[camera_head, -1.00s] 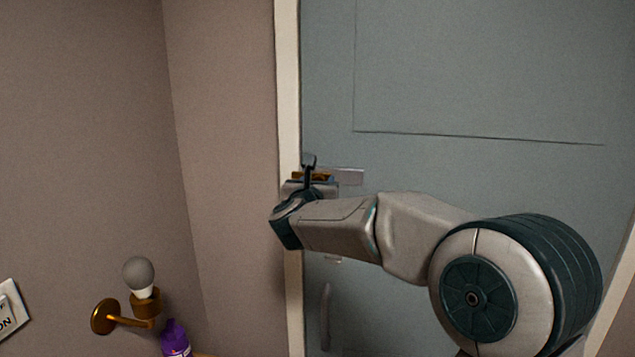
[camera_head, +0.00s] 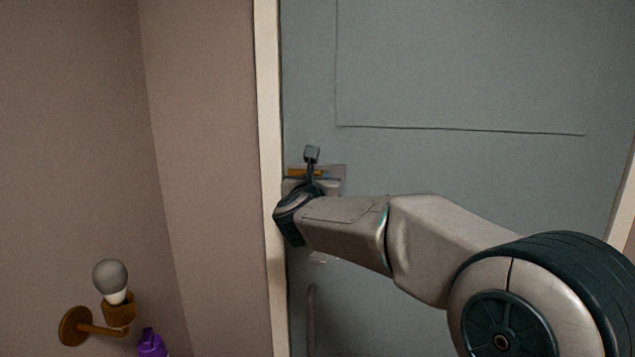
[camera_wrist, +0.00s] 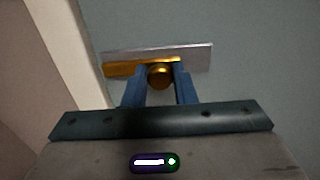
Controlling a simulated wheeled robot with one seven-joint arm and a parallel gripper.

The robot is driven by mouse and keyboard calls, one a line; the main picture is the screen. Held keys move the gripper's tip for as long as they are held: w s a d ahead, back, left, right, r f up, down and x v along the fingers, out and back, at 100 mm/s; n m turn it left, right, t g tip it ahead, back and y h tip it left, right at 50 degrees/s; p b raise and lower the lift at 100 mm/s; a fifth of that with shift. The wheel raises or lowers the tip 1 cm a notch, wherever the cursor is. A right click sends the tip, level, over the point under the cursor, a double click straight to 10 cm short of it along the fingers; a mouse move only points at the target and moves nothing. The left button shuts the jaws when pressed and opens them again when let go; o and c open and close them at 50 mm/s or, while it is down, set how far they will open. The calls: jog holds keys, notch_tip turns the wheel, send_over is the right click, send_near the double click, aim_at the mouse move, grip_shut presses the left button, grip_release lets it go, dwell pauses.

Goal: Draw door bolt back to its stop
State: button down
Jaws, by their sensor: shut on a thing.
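The door bolt is a brass rod with a round knob (camera_wrist: 160,76), mounted on a pale metal plate (camera_wrist: 195,54) on the grey-blue door (camera_head: 450,90). In the wrist view my gripper (camera_wrist: 160,86) has its two blue fingers shut on the knob, one on each side. The rod (camera_wrist: 120,69) runs left from the knob, and its end lies about level with the plate's left end, close to the door frame. In the head view the brass rod (camera_head: 298,172) and the plate (camera_head: 339,172) show just above my wrist, which hides the knob.
The pale door frame (camera_head: 268,130) runs upright left of the bolt. A handle (camera_head: 311,320) is lower on the door. A brass wall lamp with a bulb (camera_head: 111,275) and a purple bottle (camera_head: 151,344) are at lower left. The door surface right of the bolt is clear.

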jog(key=c, duration=1.6)
grip_release()
jog(key=shift+d, duration=0.2)
jog(key=o, duration=0.4)
jog(key=shift+d, duration=0.2)
jog(key=shift+a, duration=0.1)
jog(key=shift+a, duration=0.15)
jog(key=s+b, duration=0.1)
jog(key=s, duration=0.3)
jog(key=s+a+b, duration=0.1)
jog(key=s+b, duration=0.1)
jog(key=s, duration=0.3)
jog(key=s+b, duration=0.1)
jog(key=s, duration=0.3)
jog(key=shift+s+a, duration=0.2)
jog(key=shift+s, duration=0.15)
